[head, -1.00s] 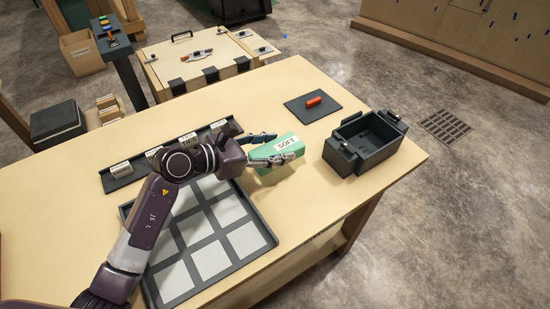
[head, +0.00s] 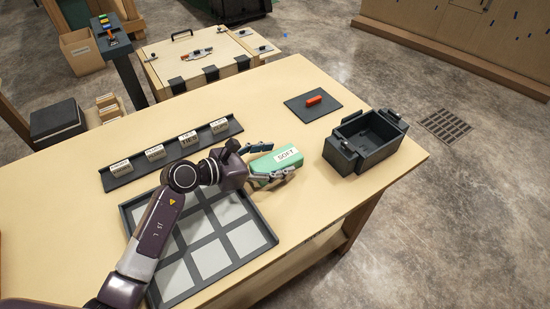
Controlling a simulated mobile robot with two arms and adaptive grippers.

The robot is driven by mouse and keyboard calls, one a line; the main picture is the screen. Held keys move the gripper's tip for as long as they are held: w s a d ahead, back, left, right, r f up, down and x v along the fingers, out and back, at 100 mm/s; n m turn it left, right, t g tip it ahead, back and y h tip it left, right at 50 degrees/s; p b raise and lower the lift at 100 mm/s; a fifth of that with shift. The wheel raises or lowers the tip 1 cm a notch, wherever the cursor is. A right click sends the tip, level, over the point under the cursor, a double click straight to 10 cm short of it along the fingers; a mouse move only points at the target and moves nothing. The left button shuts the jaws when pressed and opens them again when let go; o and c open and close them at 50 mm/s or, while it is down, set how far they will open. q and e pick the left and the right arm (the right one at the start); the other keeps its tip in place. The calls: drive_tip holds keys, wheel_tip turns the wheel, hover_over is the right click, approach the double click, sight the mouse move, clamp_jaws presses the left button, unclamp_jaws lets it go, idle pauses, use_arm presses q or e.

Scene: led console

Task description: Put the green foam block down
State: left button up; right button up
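The green foam block (head: 267,168), with a white label reading SOFT on its top, is on or just above the bare tabletop right of the grid tray. Whether its underside touches the table is hard to tell. My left gripper (head: 271,160) reaches it from the left, with one finger along its far side and one across its near side. It appears shut on the block. The near finger hides part of the block's front. My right gripper is not in view.
A dark open bin (head: 367,142) stands to the right. Behind is a dark mat (head: 299,117) with a red piece (head: 314,100). The grid tray (head: 264,226) lies under my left arm. A labelled rack (head: 118,183) is at the left. Tabletop between block and mat is clear.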

sight(252, 163)
use_arm(q)
drive_tip(key=shift+r, duration=0.1)
drive_tip(key=shift+r, duration=0.1)
drive_tip(key=b+v, duration=0.1)
drive_tip(key=v, duration=0.5)
drive_tip(key=shift+s+a, duration=0.2)
drive_tip(key=shift+a, duration=0.05)
drive_tip(key=shift+s+a+r, duration=0.2)
drive_tip(key=shift+s+a, duration=0.05)
